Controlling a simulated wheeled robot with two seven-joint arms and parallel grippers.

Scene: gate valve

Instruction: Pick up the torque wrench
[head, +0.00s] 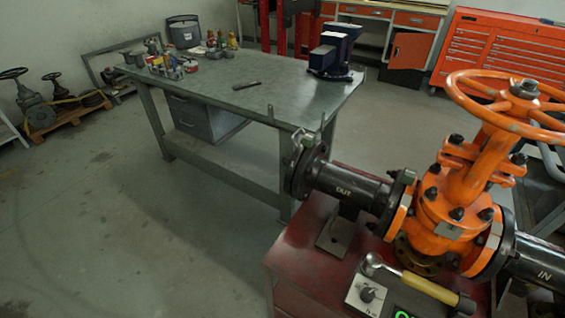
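A wrench-like tool (430,287), which looks like the torque wrench, lies on the red stand in front of the orange gate valve (455,190). It has a silver head at the left, a yellow shaft and a dark end at the right. Its head is just behind a small light box with a black knob (367,294). Neither of my grippers is in the head view.
The valve's handwheel (510,105) and black OUT pipe (345,188) rise above the red stand (310,240). A grey workbench (225,85) with tools and a blue vise (333,50) stands behind.

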